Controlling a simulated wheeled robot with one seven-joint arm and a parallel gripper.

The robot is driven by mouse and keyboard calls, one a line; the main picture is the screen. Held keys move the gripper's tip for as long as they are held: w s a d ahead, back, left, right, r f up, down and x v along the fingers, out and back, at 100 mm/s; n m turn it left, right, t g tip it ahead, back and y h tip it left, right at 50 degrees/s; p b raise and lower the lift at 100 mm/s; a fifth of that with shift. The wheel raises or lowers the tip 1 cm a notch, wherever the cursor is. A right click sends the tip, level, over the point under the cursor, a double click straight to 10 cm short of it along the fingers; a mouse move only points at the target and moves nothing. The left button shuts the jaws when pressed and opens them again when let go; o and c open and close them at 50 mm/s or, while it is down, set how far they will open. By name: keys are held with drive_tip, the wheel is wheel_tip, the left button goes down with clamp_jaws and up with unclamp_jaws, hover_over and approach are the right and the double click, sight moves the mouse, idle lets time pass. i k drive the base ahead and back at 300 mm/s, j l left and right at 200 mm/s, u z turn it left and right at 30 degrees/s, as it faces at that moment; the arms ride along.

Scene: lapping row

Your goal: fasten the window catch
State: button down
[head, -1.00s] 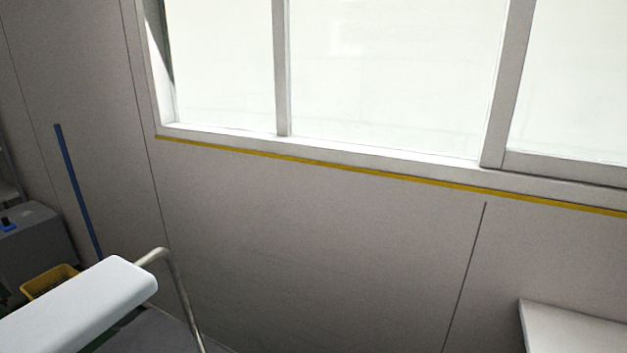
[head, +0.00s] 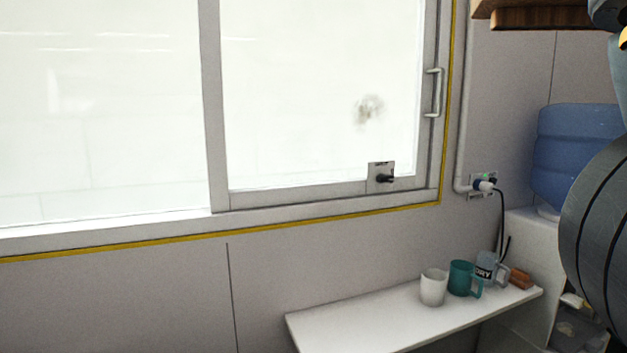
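The window catch (head: 384,177) is a small grey plate with a dark knob pointing right, at the lower right corner of the sliding pane. The window (head: 213,110) has a pale frame and bright glass, with a D-shaped handle (head: 434,92) on its right stile. From here I cannot tell whether the catch is engaged. A dark smudge marks the glass above the catch. Part of my arm fills the right edge. My gripper is not in view.
A white shelf (head: 380,318) below the window holds a white mug (head: 433,287), a teal mug (head: 461,278) and a grey mug (head: 487,269). A water cooler with a blue bottle (head: 570,150) stands at right. A wooden shelf (head: 550,14) is above.

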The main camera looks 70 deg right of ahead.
sight(381, 178)
drive_tip(key=z, duration=1.75)
